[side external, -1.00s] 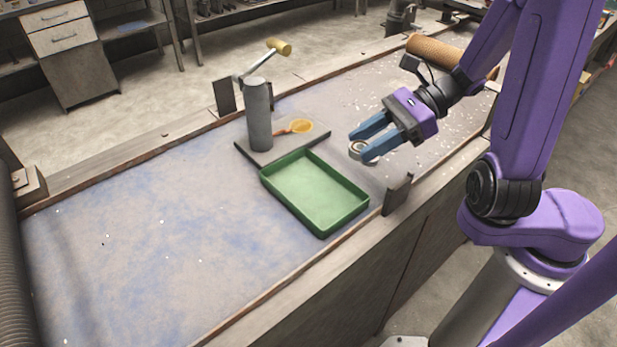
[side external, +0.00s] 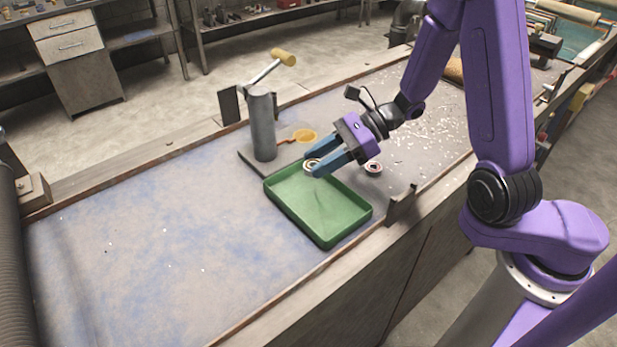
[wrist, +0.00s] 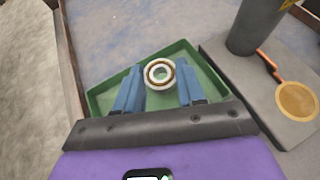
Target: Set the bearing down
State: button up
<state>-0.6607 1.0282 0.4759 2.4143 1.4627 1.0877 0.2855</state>
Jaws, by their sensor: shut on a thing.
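My gripper (side external: 316,169) is shut on a ring-shaped metal bearing (side external: 309,163). The bearing is over the far edge of the green tray (side external: 345,232) in the side view. The tray also shows behind the fingers in the wrist view (wrist: 98,101). I cannot tell how high the bearing is above the tray. The tray floor that shows is empty. A second bearing (side external: 373,167) lies on the bench to the right of my gripper.
A grey cylinder (side external: 263,125) stands on a dark plate (side external: 258,168) behind the tray, beside an orange-handled round tool (side external: 304,136). A mallet-like tool (side external: 283,58) rises behind them. An upright bracket (side external: 401,205) stands right of the tray. The bench at left is clear.

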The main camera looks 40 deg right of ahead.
aim_at(308, 188)
jog(key=w+f, duration=0.1)
jog(key=w+a+f, duration=0.1)
jog(key=f, duration=0.1)
jog(key=shift+w, duration=0.25)
jog(key=shift+w+f, duration=0.2)
jog(key=shift+f, duration=1.6)
jog(key=shift+f, duration=0.2)
jog(key=o, duration=1.1)
jog(key=shift+s+f, duration=0.1)
jog(key=shift+c, duration=0.2)
jog(key=shift+r, duration=0.25)
jog(key=v, duration=1.2)
jog(key=shift+r, duration=0.1)
